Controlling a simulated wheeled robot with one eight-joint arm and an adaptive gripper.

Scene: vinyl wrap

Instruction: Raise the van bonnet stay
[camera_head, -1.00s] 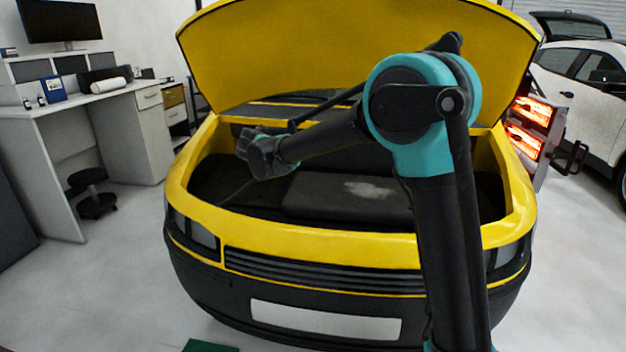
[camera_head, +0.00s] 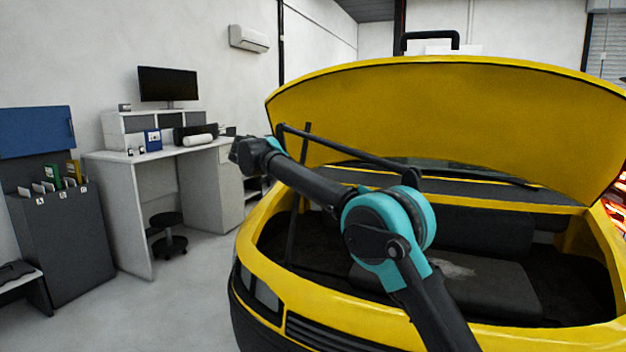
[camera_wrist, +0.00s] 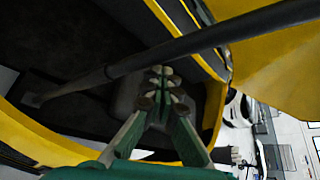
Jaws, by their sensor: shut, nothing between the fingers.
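The bonnet stay, a thin dark rod (camera_head: 298,195), stands nearly upright at the left side of the engine bay. Its upper end shows against the underside of the raised yellow bonnet (camera_head: 450,110); I cannot tell whether they touch. In the wrist view the rod (camera_wrist: 200,42) runs across the picture from its foot in the bay toward the yellow bonnet (camera_wrist: 285,60). My gripper (camera_wrist: 162,82) is shut and empty, its fingertips close to the rod. In the head view the gripper end (camera_head: 243,153) is left of the stay, with its fingers hard to make out.
The yellow van's front rim (camera_head: 400,325) surrounds the dark bay. A white desk (camera_head: 120,165) with a monitor (camera_head: 168,85) and a black stool (camera_head: 168,235) stand to the left. A dark cabinet (camera_head: 75,235) is farther left. The floor between is clear.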

